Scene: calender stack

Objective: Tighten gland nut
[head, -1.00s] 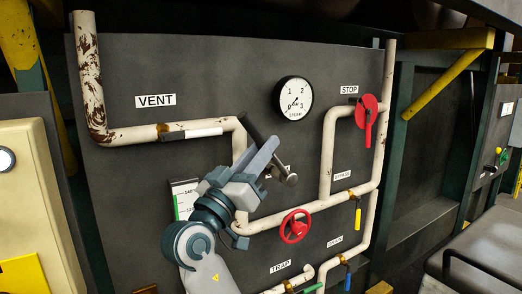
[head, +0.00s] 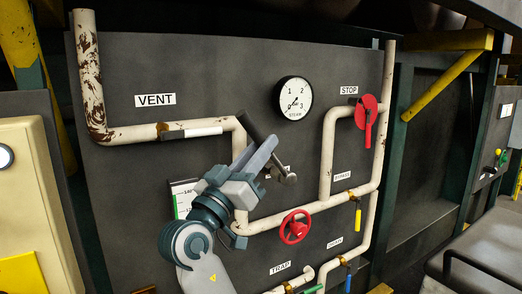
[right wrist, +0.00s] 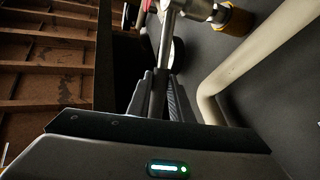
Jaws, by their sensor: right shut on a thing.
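My right gripper (head: 262,153) is raised in front of the dark pipe panel, just right of the vertical pipe below the VENT line. It is shut on a dark bar-like handle (head: 251,126), whose upper end sticks out past the fingers. In the right wrist view the fingers (right wrist: 158,98) close around a grey rod (right wrist: 165,50) that runs up to a metal fitting (right wrist: 198,8). A brass-coloured collar (right wrist: 238,20) sits beside that fitting on the pipe side. I cannot tell which part is the gland nut. A grey cylindrical end (head: 289,179) shows right of the gripper. My left gripper is out of view.
Cream pipes (head: 300,211) run across the panel. A red handwheel (head: 295,227) is below right of my gripper, and a red STOP lever (head: 368,115) is at upper right. A steam gauge (head: 295,98) is above. A pale cabinet (head: 35,185) stands at left.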

